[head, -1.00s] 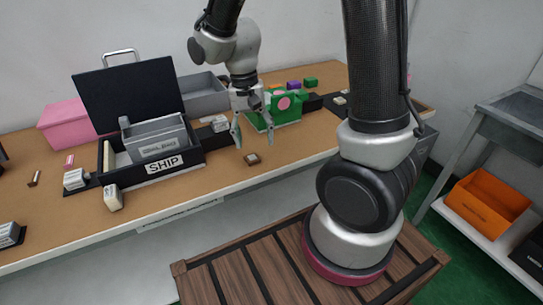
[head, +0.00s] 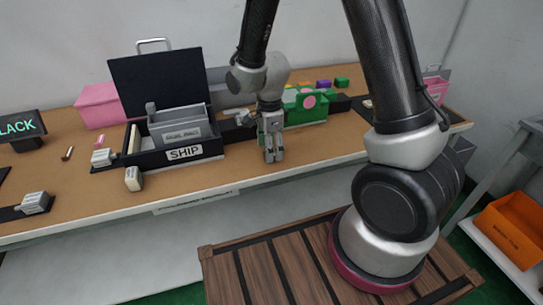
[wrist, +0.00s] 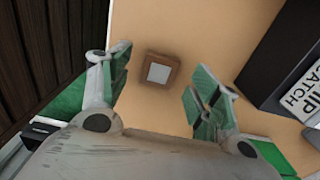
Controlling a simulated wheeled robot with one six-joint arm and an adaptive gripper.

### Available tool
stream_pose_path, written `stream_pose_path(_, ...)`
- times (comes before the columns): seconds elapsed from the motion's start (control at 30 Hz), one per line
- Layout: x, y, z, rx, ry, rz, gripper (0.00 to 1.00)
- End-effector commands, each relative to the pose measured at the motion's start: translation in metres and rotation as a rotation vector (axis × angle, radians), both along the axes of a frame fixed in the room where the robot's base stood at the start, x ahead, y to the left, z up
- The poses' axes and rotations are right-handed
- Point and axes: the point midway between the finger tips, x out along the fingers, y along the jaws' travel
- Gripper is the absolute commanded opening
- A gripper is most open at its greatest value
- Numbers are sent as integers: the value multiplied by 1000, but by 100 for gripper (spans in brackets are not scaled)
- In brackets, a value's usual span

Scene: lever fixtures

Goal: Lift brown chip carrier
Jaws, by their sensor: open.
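The brown chip carrier (wrist: 162,72) is a small square brown block with a pale grey square on top. My gripper (wrist: 155,85) is open and empty, with green-lined fingers apart. In the head view my gripper (head: 273,156) points down over the table's front part, right of the SHIP box. The carrier is hidden behind my gripper in the head view.
The black SHIP box (head: 185,153) with a raised lid stands left of my gripper. A green block with a pink disc (head: 308,102) stands behind, to the right. A small white-labelled block (head: 133,178) lies near the table's front edge (head: 225,185).

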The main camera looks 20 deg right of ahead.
Motion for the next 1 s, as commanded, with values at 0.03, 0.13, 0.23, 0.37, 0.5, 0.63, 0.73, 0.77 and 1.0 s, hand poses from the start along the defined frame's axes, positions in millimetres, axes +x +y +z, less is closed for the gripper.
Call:
stream_pose_path(0.03,0,0,-7,-1,2,0,62)
stream_pose_path(0.13,0,0,-15,0,0,0,62)
stream_pose_path(0.23,0,0,-16,1,-1,1,62)
stream_pose_path(0.37,0,0,-16,1,-1,1,62)
stream_pose_path(0.5,0,0,-16,0,-1,1,37)
stream_pose_path(0.63,0,0,-16,0,-1,1,23)
stream_pose_path(0.73,0,0,-16,0,-1,1,23)
stream_pose_path(0.77,0,0,-16,0,-1,1,23)
stream_pose_path(1.0,1,0,-6,1,-3,1,22)
